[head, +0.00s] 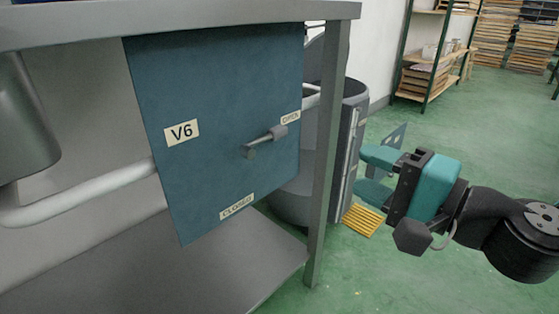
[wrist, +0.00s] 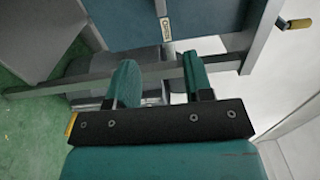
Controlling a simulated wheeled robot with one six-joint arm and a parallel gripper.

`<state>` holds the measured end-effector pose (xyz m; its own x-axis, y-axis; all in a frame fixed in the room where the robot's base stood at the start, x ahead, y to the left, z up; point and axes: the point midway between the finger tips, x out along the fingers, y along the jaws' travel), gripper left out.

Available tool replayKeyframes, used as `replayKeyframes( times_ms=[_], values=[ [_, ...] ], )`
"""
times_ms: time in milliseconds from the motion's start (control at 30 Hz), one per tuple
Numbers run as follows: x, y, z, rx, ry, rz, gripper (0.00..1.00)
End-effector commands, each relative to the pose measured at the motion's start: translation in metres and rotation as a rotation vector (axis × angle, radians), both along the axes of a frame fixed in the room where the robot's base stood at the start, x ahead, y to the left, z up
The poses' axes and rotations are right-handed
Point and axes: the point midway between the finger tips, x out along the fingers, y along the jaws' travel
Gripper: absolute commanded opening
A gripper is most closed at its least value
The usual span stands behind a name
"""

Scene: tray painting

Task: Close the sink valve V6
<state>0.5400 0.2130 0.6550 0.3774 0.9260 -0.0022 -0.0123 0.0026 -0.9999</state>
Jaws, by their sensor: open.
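The V6 valve lever (head: 265,139) is a grey handle on a blue panel (head: 215,90) under a metal bench. It points up and right, its grip beside the OPEN label (head: 290,118). The CLOSED label (head: 237,206) is lower on the panel, and the V6 label (head: 181,132) is at its left. My gripper (head: 372,174) is to the right of the panel, beyond the bench leg, with teal fingers apart and empty. In the wrist view my gripper (wrist: 160,78) is also open with nothing between the fingers. The V6 lever cannot be made out in that view.
The grey bench leg (head: 326,150) stands between my gripper and the panel. A dark grey bin (head: 350,120) is behind the leg, with a yellow slatted piece (head: 363,220) on the floor. A yellow-gripped handle (wrist: 298,23) shows at the wrist view's upper right. Green floor at right is open.

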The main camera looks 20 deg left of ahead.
Motion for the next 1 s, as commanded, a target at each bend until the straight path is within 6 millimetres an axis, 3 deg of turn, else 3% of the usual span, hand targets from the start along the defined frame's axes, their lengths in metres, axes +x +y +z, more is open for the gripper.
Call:
replayKeyframes(
  times_ms=[267, 700, 1000],
  values=[
    [0.011, 0.027, 0.006, 0.003, 0.008, -0.002, 0.47],
    [0.049, 0.120, 0.000, 0.004, 0.000, 0.000, 0.47],
    [0.065, 0.156, -0.001, 0.004, 0.003, -0.003, 0.47]
  ],
)
